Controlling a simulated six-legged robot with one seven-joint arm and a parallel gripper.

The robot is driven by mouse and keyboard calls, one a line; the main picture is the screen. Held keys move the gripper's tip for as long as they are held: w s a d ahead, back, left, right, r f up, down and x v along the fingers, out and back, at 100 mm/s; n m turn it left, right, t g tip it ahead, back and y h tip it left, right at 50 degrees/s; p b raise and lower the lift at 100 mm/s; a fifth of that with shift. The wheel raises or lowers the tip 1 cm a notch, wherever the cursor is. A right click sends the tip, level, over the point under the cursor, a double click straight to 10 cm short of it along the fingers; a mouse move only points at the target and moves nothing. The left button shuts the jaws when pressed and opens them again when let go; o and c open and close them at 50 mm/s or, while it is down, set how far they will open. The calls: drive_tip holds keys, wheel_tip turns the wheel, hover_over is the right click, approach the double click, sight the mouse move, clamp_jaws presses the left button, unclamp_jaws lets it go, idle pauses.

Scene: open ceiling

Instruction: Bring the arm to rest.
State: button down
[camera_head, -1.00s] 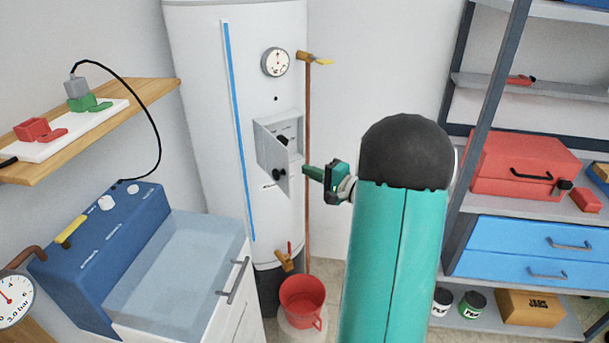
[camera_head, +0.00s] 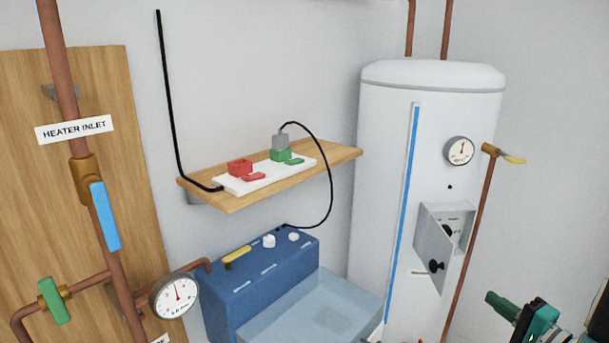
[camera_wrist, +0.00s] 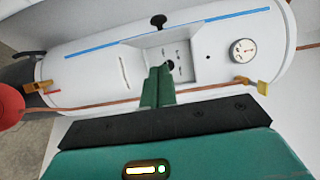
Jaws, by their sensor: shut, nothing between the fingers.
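My gripper (camera_head: 501,302) shows at the lower right of the head view, in front of the copper pipe side of the white water heater (camera_head: 385,180). In the wrist view its two green fingers (camera_wrist: 158,84) lie together, shut and empty. They point at the open control box (camera_wrist: 172,52) on the heater, with a gap I cannot judge. The same control box (camera_head: 445,240) stands open in the head view, with black knobs. Most of my arm is outside the head view.
A wooden shelf (camera_head: 345,157) holds a power strip with red and green plugs. Below it stands a blue machine (camera_head: 262,290) with a clear basin. At left, pipes with a blue valve handle (camera_head: 105,215) and a gauge (camera_head: 174,296) run along a wooden board. A red bucket (camera_wrist: 8,104) shows in the wrist view.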

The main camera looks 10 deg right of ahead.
drive_tip(key=a+r+n+g+y, duration=0.2)
drive_tip(key=a+n+g+y, duration=0.6)
drive_tip(key=a, duration=1.6)
drive_tip(key=s+a+r+n+g+h, duration=0.3)
drive_tip(key=s+a+n+h, duration=0.4)
drive_tip(key=s+h, duration=0.5)
drive_tip(key=shift+a+g+h, duration=0.3)
drive_tip(key=shift+a, duration=0.85)
drive_tip(key=c, duration=2.2)
unclamp_jaws()
drive_tip(key=shift+r, duration=0.1)
